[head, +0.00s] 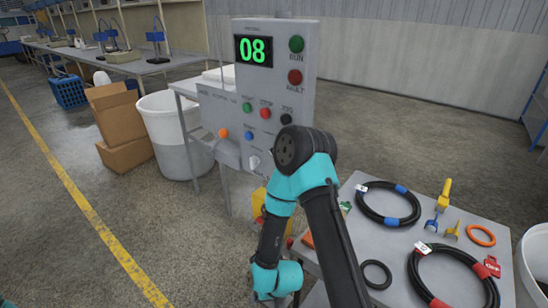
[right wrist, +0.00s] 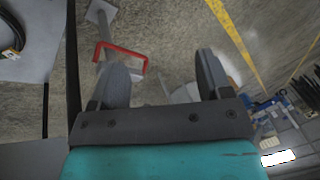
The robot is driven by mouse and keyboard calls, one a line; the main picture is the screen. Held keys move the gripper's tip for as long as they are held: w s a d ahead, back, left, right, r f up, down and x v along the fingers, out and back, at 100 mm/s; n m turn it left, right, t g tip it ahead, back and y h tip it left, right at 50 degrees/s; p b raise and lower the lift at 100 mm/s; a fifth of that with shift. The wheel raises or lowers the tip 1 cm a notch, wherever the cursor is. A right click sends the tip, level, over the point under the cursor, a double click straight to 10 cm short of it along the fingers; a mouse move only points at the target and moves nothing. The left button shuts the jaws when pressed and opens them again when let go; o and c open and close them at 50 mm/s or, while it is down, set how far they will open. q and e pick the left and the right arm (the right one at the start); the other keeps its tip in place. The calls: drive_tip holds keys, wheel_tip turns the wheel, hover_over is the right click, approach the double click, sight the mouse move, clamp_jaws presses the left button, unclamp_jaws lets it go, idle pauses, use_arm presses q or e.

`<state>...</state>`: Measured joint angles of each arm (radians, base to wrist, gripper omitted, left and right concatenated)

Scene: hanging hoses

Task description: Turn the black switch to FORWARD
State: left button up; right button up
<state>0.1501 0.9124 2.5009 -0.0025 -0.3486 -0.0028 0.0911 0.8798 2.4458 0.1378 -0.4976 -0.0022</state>
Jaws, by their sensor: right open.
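The grey control panel (head: 228,112) stands upright at the centre of the head view. A small round black control (head: 286,119) is at the right of its upper button row, just above my arm; I cannot tell whether it is the black switch or which way it points. A pale knob (head: 254,161) sits lower on the panel beside my arm. My right arm covers the panel's lower right part and hides its gripper in the head view. In the right wrist view my right gripper (right wrist: 162,65) is open, with nothing between its fingers.
The display (head: 253,51) reads 08, beside a green RUN lamp (head: 296,44) and a red FAULT lamp (head: 295,77). A table (head: 400,254) with coiled black hoses (head: 388,203) stands at right. A white bin (head: 172,135) and cardboard boxes (head: 118,125) stand left of the panel.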

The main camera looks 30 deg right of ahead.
drive_tip(key=shift+o, duration=0.6)
drive_tip(key=w+r+m+t+h, duration=0.3)
drive_tip(key=w+r+t, duration=0.3)
drive_tip(key=w+r, duration=0.3)
drive_tip(key=w+h, duration=0.1)
drive_tip(key=w, duration=0.2)
drive_tip(key=shift+w+d+r+m, duration=0.3)
drive_tip(key=shift+d+r, duration=0.05)
drive_tip(key=shift+r, duration=0.05)
drive_tip(key=w+r+m+t+h, duration=0.35)
drive_tip(key=r+m+h, duration=0.6)
drive_tip(key=r, duration=1.15)
drive_tip(key=s+a+r+m+g+h, duration=0.3)
drive_tip(key=s+r+m+g+h, duration=0.2)
drive_tip(key=r, duration=0.5)
drive_tip(key=shift+s+a+r+m+g+h, duration=0.15)
drive_tip(key=shift+a+r+m+g+h, duration=0.1)
drive_tip(key=shift+m+g+h, duration=0.4)
drive_tip(key=shift+d, duration=0.1)
drive_tip(key=x, duration=1.7)
drive_tip(key=shift+d+f, duration=0.15)
drive_tip(key=shift+f, duration=0.1)
